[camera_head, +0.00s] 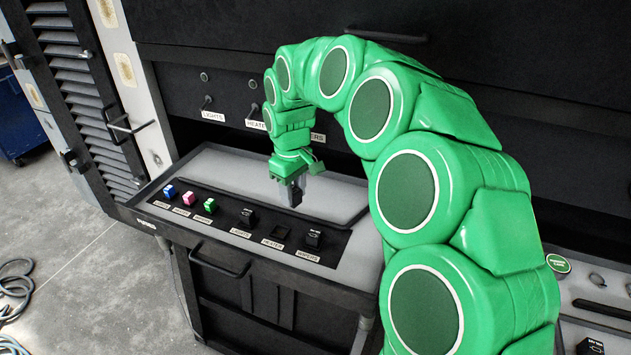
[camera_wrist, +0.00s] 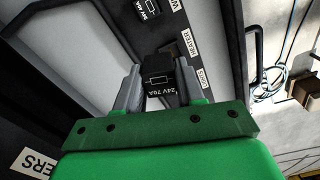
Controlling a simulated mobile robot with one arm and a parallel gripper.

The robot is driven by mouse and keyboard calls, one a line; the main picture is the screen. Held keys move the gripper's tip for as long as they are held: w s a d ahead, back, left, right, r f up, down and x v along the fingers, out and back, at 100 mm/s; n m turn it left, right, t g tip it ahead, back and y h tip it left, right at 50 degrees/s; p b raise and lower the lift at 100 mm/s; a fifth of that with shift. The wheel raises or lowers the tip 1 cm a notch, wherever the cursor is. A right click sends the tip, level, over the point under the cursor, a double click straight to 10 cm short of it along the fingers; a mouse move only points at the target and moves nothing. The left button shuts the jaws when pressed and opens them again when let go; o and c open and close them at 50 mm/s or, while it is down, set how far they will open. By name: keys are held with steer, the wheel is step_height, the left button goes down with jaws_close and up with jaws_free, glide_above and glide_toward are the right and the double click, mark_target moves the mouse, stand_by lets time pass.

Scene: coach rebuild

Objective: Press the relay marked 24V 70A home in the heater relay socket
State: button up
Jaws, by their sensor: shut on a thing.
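My gripper (camera_head: 291,184) is shut on a black relay (camera_head: 296,198) and holds it above the dark panel strip. In the wrist view, my gripper (camera_wrist: 159,78) has a finger on each side of the relay (camera_wrist: 158,66), whose printed marking reads 24V 70A. The heater relay socket (camera_head: 281,233) is an empty dark square behind the label HEATER (camera_head: 272,245). The relay is apart from the socket, higher and a little behind it in the head view.
A seated black relay (camera_head: 246,217) stands left of the socket and another (camera_head: 314,238) stands right, at WIPERS. Blue (camera_head: 170,190), pink (camera_head: 188,198) and green (camera_head: 209,205) fuses sit farther left. Another black relay (camera_head: 590,346) shows at lower right. The grey panel top (camera_head: 225,167) is clear.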

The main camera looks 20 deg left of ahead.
steer(key=a+f+n, duration=0.3)
steer(key=a+f, duration=0.1)
steer(key=shift+s+a, duration=0.25)
steer(key=shift+f, duration=0.2)
steer(key=shift+f, duration=3.35)
steer(key=shift+f, duration=0.5)
stand_by(0.6)
steer(key=o, duration=1.6)
